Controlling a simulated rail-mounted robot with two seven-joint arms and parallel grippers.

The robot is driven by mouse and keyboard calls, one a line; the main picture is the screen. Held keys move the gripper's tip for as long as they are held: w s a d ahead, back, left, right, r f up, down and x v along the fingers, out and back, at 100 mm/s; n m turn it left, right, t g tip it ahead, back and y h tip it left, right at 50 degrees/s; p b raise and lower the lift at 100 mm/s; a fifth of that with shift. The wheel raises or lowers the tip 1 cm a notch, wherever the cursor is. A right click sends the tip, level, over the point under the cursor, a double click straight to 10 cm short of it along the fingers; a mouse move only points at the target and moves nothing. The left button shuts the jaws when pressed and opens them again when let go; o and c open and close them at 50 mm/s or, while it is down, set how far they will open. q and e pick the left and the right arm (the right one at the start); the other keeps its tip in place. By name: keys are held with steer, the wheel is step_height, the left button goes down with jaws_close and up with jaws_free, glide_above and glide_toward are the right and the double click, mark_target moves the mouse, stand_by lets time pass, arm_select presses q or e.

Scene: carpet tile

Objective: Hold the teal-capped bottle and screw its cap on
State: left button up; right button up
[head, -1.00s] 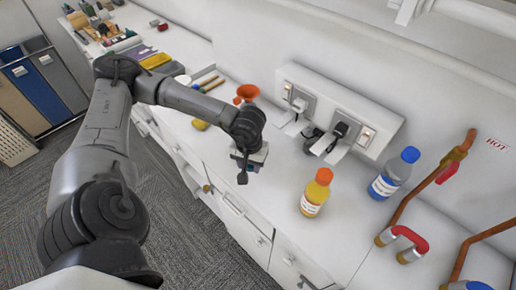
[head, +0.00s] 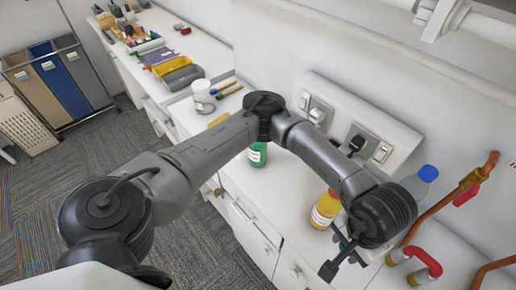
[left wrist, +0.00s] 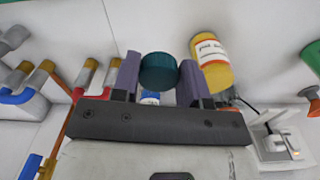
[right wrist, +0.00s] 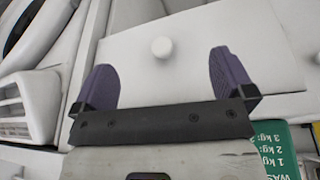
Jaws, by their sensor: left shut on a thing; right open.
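The teal cap (left wrist: 160,71) sits between the purple fingers of my left gripper (left wrist: 160,82), which is shut on it. In the head view my left gripper (head: 345,252) hangs near the counter's front edge, just beside the yellow bottle, partly hidden by my wrist. A green bottle with a white label (head: 257,154) stands on the counter behind my left arm, which hides its top, so I cannot see whether it is capped. My right gripper (right wrist: 163,85) is open and empty, facing a white drawer front with a round knob (right wrist: 161,47). It is outside the head view.
Copper pipes (head: 462,190) and red-handled taps rise at the right. Sockets (head: 345,130) line the wall. A white mug (head: 202,92) and trays are at the back left.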

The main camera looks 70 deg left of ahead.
arm_select(q)
steer(key=w+d+r+m, duration=0.1)
steer(key=d+r+m, duration=0.1)
steer(key=d+r, duration=0.4)
step_height(320, 180, up, 4)
steer(key=shift+w+d+r, duration=0.15)
steer(key=shift+w+r, duration=0.1)
steer(key=shift+w, duration=0.1)
